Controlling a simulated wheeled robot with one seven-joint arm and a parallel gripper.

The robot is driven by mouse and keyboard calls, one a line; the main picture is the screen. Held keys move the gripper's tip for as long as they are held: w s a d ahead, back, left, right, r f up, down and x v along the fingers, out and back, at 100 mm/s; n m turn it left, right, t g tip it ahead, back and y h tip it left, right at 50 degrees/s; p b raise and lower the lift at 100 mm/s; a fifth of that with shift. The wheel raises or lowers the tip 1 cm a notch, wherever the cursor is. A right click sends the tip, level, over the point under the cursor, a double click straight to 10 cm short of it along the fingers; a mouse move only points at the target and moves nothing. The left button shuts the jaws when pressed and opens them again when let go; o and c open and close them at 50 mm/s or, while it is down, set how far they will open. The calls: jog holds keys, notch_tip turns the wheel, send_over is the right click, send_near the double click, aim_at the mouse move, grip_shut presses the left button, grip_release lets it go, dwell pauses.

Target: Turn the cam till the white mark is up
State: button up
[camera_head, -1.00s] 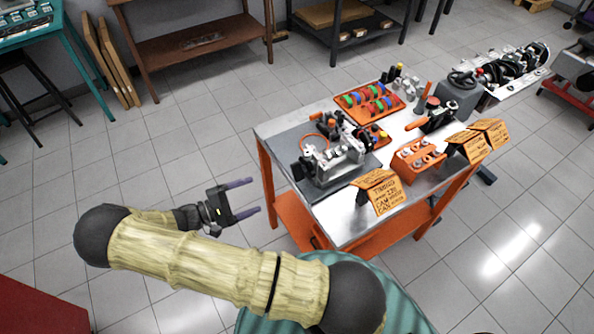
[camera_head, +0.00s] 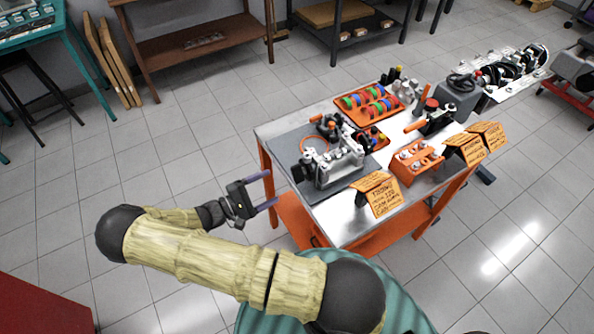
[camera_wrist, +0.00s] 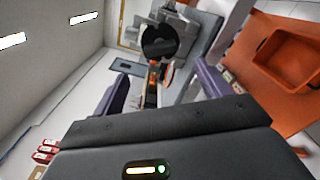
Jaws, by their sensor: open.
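The cam's engine assembly (camera_head: 338,163) sits on a dark mat at the left end of the metal-topped cart. It is a silver block with black and orange parts. It is too small in the head view to pick out the cam or a white mark.
The orange-framed cart (camera_head: 375,226) also holds an orange tray of colored rings (camera_head: 366,103), an orange block with silver sockets (camera_head: 416,159) and orange text cards (camera_head: 377,194). In the wrist view an orange bin (camera_wrist: 292,60) lies at right.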

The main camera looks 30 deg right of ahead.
aim_at(293, 176)
jog(key=d+p, duration=0.1)
jog(key=d, duration=0.4)
jog(key=d+p, duration=0.2)
jog(key=d, duration=0.3)
jog(key=shift+w+r, duration=0.1)
jog(key=shift+w, duration=0.1)
jog(key=shift+w+d, duration=0.1)
jog(key=shift+d, duration=0.45)
jog(key=shift+a, duration=0.15)
jog(key=shift+c, duration=0.5)
jog(key=c, duration=0.6)
